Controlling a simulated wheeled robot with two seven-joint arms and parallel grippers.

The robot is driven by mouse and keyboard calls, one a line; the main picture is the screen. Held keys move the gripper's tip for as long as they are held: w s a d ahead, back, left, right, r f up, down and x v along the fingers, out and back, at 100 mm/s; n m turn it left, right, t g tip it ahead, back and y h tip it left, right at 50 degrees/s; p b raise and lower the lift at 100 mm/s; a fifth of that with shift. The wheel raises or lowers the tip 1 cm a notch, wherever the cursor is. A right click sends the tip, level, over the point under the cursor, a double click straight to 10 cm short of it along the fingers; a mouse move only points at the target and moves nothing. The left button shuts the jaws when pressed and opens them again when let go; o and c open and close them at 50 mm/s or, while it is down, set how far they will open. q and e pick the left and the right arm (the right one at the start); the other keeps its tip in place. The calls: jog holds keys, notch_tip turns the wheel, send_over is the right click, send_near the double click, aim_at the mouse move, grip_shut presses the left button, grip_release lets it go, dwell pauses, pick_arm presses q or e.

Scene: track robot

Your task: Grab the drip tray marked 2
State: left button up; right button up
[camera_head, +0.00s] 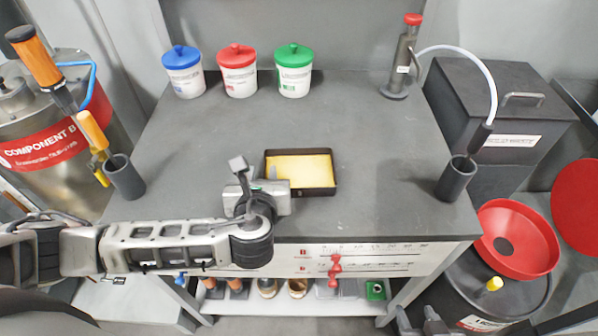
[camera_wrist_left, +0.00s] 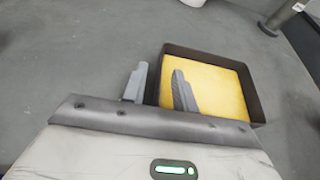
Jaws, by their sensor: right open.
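A black rectangular tray (camera_head: 334,172) with a yellow pad inside lies on the grey worktop, right of centre in the left wrist view (camera_wrist_left: 252,88). No number 2 can be read on it. My left gripper (camera_head: 256,168) is at the tray's left side. In the left wrist view its fingers (camera_wrist_left: 160,69) are apart. One finger is outside the tray's left wall and the other appears over the yellow pad. Contact with the wall cannot be told. My right gripper (camera_head: 418,322) shows partly at the bottom edge, open, low and away from the tray.
Blue (camera_head: 184,75), red (camera_head: 238,73) and green-lidded (camera_head: 294,73) tubs stand at the back. A red-capped bottle (camera_head: 401,60) stands back right. Dark cups stand at the left (camera_head: 124,178) and right (camera_head: 456,180) edges. The worktop around the tray is clear.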

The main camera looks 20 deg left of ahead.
pick_arm(q)
jog(key=shift+x, duration=1.5)
grip_shut()
jog(key=shift+r, duration=0.15)
jog(key=shift+r, duration=0.95)
jog(key=s+d+r, duration=0.2)
jog(key=d+r, duration=0.3)
jog(key=d, duration=0.1)
jog(key=s+d+r, duration=0.2)
jog(key=d+r, duration=0.4)
jog(key=d, duration=0.1)
jog(key=shift+s, duration=0.3)
